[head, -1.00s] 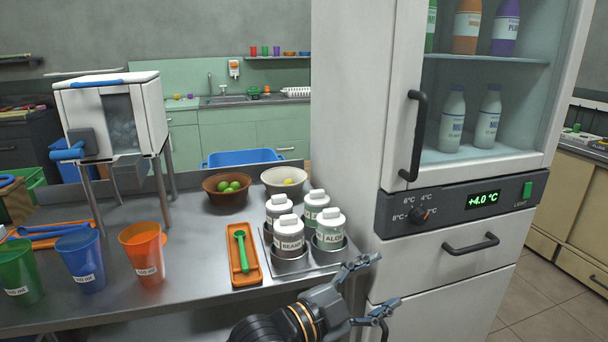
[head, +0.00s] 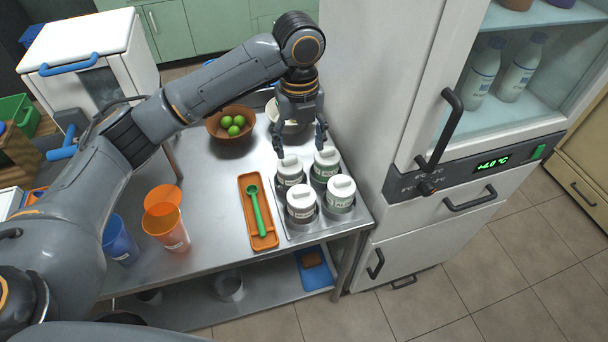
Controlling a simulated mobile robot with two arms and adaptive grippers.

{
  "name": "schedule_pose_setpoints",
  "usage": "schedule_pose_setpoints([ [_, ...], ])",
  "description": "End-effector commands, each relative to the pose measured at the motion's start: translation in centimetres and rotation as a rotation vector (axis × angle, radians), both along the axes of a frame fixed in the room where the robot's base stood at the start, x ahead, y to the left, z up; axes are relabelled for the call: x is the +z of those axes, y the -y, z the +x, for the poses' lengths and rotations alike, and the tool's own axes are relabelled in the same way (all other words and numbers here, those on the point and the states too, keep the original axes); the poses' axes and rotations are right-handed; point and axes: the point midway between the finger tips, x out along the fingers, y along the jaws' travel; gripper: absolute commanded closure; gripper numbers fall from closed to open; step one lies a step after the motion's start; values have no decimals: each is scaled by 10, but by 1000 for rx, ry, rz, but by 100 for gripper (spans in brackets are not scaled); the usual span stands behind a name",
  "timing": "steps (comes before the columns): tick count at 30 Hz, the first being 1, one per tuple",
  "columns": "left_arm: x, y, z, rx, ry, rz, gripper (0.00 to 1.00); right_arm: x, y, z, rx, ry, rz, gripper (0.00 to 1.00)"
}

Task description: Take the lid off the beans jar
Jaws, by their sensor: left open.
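The beans jar (head: 301,215) is the front left one of a cluster of jars in a metal rack (head: 288,242). Its white lid (head: 301,196) with a raised grip sits on it; its label is too small to read now but read BEANS earlier. The aloe jar (head: 340,199) stands to its right. My left gripper (head: 301,147) points down, open and empty, its fingers spread over the back of the rack. It is behind the beans jar in the picture, close to the two back jars (head: 290,174) (head: 326,169); contact cannot be told. My right gripper is out of view.
An orange tray (head: 263,243) with a green spoon (head: 258,212) lies left of the rack. Orange cups (head: 165,226) and a blue cup (head: 119,242) stand further left. A brown bowl of limes (head: 217,130) is behind. The fridge (head: 420,190) rises close on the right.

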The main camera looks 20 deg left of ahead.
Motion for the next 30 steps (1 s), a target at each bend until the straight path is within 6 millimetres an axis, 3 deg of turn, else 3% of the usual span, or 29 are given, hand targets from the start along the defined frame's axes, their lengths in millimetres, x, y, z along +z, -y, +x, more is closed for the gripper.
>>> schedule_pose_setpoints([
  [10,-66,1,-2,2,-4,0,34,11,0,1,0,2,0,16],
  [19,-90,2,-4,1,-2,0,34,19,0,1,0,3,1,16],
  [25,-120,4,-9,1,-4,0,34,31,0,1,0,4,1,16],
  [30,-133,3,-8,2,1,0,34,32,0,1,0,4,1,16],
])
